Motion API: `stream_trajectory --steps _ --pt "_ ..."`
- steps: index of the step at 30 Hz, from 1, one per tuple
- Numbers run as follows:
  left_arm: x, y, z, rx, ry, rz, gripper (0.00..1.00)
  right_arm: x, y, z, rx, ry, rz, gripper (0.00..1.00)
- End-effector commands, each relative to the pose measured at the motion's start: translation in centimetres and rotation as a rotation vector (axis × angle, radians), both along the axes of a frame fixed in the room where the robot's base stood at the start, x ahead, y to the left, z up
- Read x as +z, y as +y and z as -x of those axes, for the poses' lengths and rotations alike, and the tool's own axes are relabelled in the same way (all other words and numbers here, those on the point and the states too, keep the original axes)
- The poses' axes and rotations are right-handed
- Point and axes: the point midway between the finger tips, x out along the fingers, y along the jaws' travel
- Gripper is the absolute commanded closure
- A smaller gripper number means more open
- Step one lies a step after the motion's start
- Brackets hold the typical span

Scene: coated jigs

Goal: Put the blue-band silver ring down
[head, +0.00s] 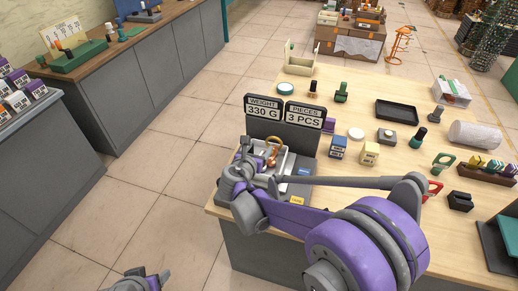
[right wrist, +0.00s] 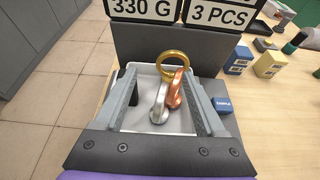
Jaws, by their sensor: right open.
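A silver ring (right wrist: 159,106) stands on edge in the white weighing tray (right wrist: 147,70), leaning against a copper ring (right wrist: 176,90). A gold ring (right wrist: 186,58) rests behind and above them. I cannot make out a blue band on the silver ring. My right gripper (right wrist: 165,108) is open, its fingers on either side of the rings, with a gap to them. In the head view the right gripper (head: 262,162) is over the tray and hides part of it. My left gripper (head: 142,281) shows only partly at the bottom edge; its jaws are unclear.
The scale's signs read 330 G (head: 263,108) and 3 PCS (head: 304,114), standing just behind the tray. A blue box (head: 338,147) and a yellow box (head: 370,153) stand to the right. A black tray (head: 397,112) and several jigs lie further along the wooden table.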

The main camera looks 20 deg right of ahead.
Motion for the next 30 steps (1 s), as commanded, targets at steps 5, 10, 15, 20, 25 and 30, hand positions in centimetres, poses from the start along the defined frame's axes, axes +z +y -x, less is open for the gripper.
stream_trajectory --steps 5,10,15,20,25,30 --pt "-0.9 0.0 0.3 0.0 0.006 0.0 0.33 1.2 2.4 3.4 0.007 0.002 0.0 0.27" --pt "-1.2 0.0 0.5 0.0 0.009 0.0 0.33 2.7 4.3 6.2 0.007 0.002 0.001 0.27" --pt "-1.3 0.0 0.5 0.0 0.01 0.0 0.33 3.7 5.5 8.0 0.006 0.002 0.001 0.27" --pt "-1.3 0.0 0.5 0.0 0.01 0.0 0.33 3.8 5.1 9.2 -0.026 -0.007 -0.053 0.27" --pt "-1.3 0.0 0.5 0.0 0.01 0.0 0.33 1.8 0.9 13.8 -0.289 -0.08 -0.487 0.27" --pt "-1.3 0.0 0.5 0.0 0.01 0.0 0.33 -1.4 -2.2 21.8 -0.823 -0.259 -1.159 0.27"
